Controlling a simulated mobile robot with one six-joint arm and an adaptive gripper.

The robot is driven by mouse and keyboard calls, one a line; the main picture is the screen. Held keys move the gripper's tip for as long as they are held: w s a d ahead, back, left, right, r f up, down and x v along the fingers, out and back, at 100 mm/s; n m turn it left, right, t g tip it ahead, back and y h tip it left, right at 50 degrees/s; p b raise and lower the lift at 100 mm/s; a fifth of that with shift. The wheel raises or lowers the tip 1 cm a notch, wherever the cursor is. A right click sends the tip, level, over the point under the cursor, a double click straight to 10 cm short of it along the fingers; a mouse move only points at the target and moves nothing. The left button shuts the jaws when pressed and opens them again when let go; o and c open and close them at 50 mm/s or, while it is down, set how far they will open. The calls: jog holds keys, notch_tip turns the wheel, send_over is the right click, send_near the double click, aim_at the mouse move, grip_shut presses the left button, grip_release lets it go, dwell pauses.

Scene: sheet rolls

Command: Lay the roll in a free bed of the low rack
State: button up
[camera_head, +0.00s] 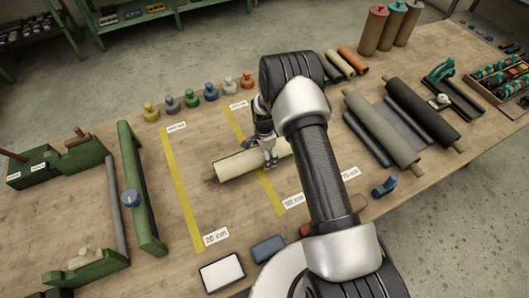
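A cream roll (240,165) lies level over the middle of the table, its right part crossing the second yellow line. My gripper (270,161) points down at the roll's right half, with its fingers at the roll. Whether the fingers are closed on it is too small to tell, and my arm hides part of the roll's right end. At the right, a beige roll (382,130) and a dark roll (421,115) lie side by side, with long dark grey strips (369,139) beside them that look like rack beds. I cannot tell the rack's full outline.
Yellow lines (181,190) mark the table. Several coloured knobbed pieces (191,98) stand at the back. Green blocks and a long green bar (137,190) are at the left. Upright rolls (372,30) stand at the back right. A blue block (267,248) lies at the front.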

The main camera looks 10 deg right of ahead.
jog(key=shift+w, duration=0.15)
jog(key=o, duration=2.1)
jog(key=shift+s, duration=0.2)
